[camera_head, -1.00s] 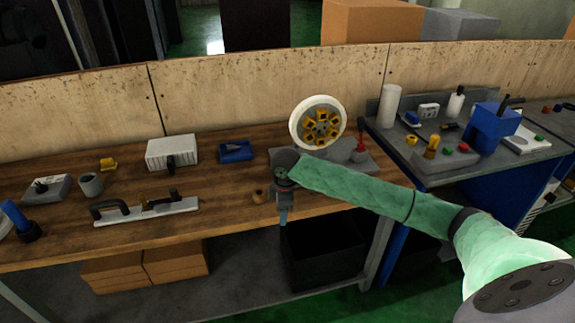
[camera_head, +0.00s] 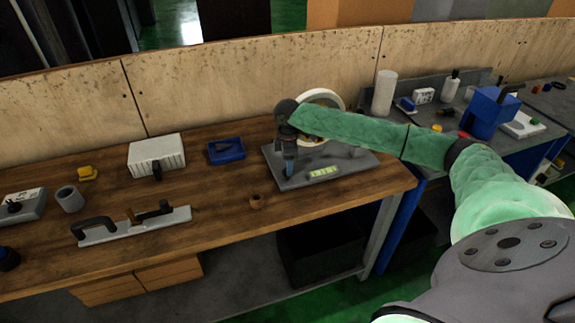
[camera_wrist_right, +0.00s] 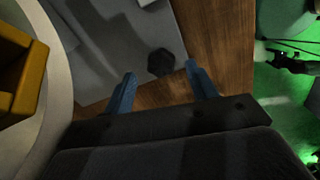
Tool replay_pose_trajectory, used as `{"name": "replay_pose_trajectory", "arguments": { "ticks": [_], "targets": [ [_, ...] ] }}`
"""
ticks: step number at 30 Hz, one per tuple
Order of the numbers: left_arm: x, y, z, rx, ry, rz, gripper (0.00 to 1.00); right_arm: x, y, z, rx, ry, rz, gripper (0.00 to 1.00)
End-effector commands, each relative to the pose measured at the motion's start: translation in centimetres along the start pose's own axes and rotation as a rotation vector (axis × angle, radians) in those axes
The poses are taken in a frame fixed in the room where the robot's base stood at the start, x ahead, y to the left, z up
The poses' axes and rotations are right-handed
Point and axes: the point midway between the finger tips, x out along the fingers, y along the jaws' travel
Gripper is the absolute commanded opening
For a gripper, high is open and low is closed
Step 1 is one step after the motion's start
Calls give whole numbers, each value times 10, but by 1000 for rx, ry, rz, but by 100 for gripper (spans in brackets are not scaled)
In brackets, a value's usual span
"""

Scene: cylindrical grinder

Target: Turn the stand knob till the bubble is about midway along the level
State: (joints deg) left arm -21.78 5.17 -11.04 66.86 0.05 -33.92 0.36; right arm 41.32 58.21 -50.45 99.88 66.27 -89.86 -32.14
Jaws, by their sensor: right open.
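The grey stand (camera_head: 345,165) sits at the right end of the wooden bench, with a white-rimmed wheel (camera_head: 333,99) partly hidden behind my right arm. A yellow-green level (camera_head: 323,172) lies on the stand's front part; its bubble is too small to make out. In the right wrist view a dark, many-sided knob (camera_wrist_right: 161,63) stands at the corner of the grey plate. My right gripper (camera_head: 289,165) points down over the stand's left end. Its two blue fingers (camera_wrist_right: 161,88) are apart and empty, with the knob just beyond the tips, roughly between them. My left gripper is out of view.
A blue tray (camera_head: 226,151), a white box (camera_head: 157,155) and a handled metal bar (camera_head: 132,224) lie farther left. A second table with a blue block (camera_head: 490,115) stands at the right.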

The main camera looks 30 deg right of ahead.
Motion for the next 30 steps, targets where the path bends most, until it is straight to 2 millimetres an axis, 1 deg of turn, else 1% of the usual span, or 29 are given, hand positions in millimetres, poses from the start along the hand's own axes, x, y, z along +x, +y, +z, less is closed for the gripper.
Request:
{"name": "replay_pose_trajectory", "arguments": {
  "ticks": [3,9,18,19,25,26,30],
  "targets": [
    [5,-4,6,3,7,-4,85,13,0,0,0,-1,-3,57],
    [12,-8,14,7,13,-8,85,26,0,0,-1,0,0,57],
    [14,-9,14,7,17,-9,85,30,0,0,-1,0,0,57],
    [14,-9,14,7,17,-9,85,30,0,0,-1,0,0,56],
    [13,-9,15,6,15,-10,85,30,0,0,-1,0,0,16],
    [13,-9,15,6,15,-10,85,30,0,0,-1,0,0,13],
    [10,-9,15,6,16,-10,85,28,0,0,11,0,0,13]
  ]
}}
